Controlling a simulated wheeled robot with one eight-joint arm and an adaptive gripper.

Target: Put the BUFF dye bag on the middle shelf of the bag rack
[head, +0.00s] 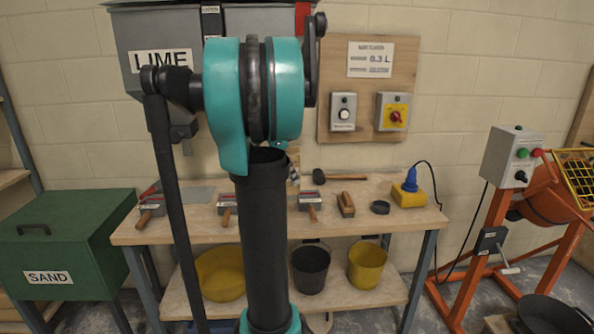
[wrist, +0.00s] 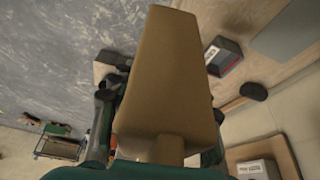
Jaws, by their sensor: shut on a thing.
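A plain tan, tapered block-like thing with a narrow neck (wrist: 168,68), which looks like the buff dye bag, fills the middle of the wrist view. No lettering shows on the side facing me. My gripper (wrist: 160,110) is shut on it, with a dark finger at its left and little of the other finger showing at its right. In the head view my gripper and the bag are hidden behind my arm. A small dark-framed rack (wrist: 58,148) with things on it shows far off in the wrist view; I cannot tell if it is the bag rack.
A wooden workbench (head: 388,220) with trowels, a mallet and a yellow device stands ahead, with buckets on its lower shelf (head: 340,297). A green SAND bin (head: 75,240) stands left, an orange mixer (head: 552,195) right. Wooden shelves (head: 12,178) show at the left edge.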

